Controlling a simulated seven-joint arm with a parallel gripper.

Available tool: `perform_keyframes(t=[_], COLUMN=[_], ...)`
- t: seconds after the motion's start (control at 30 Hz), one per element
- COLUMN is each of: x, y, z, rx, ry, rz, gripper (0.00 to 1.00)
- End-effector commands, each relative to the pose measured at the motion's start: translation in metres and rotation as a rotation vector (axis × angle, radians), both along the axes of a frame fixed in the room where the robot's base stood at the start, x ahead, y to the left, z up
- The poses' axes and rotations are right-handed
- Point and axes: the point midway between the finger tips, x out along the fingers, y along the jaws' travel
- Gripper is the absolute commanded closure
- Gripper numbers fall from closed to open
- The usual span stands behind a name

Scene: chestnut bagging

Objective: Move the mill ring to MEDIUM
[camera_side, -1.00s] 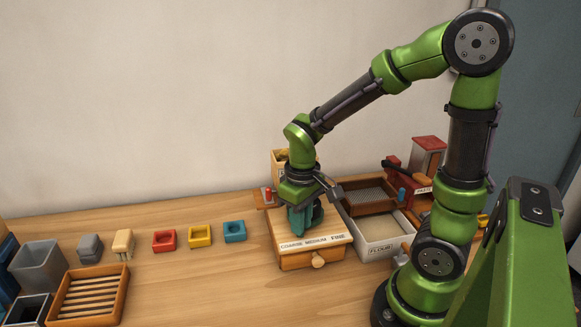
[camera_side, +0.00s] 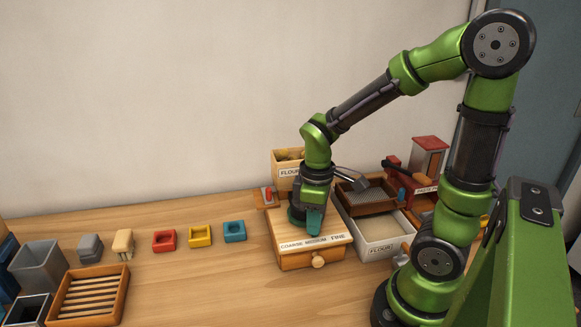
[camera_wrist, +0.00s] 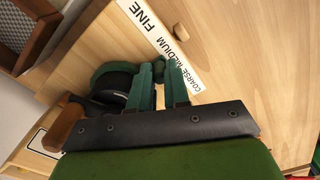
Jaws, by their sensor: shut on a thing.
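The wooden mill box (camera_side: 310,262) stands on the table with a label strip reading COARSE, MEDIUM, FINE along its top front edge. In the wrist view the mill ring (camera_wrist: 97,74) is a green band around a dark hub on the box top. My gripper (camera_wrist: 160,88) is shut on a part of the ring on the side facing the label strip (camera_wrist: 172,45). The fingers lie beside the COARSE and MEDIUM words; which mark the ring points to is partly hidden. In the side view my gripper (camera_side: 306,222) covers the ring.
The white flour tray (camera_side: 380,252) and a wooden sieve (camera_side: 368,190) stand close to the right of the mill. A flour box (camera_side: 288,172) stands behind it.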

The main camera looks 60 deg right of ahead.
Motion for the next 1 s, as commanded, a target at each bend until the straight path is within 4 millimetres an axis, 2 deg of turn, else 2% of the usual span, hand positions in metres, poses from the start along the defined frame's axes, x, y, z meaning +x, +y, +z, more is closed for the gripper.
perform_keyframes(t=[0.23,0.27,0.3,0.33,0.67,0.77,0.87,1.0], x=[0.001,0.001,0.001,0.001,0.001,0.001,0.001,0.002], y=[0.0,0.0,0.0,0.0,0.0,0.0,0.0,0.0], z=[0.001,0.001,0.001,0.001,0.004,0.014,0.033,0.067], rx=[0.001,0.001,0.001,0.001,0.0,0.001,0.0,0.0], ry=[-0.003,-0.003,-0.003,-0.003,-0.003,-0.005,-0.009,-0.009], rz=[-0.002,-0.002,-0.002,-0.002,-0.001,-0.001,-0.002,-0.001], gripper=[1.0,0.81,0.74,0.73,0.73,0.73,0.73,0.73])
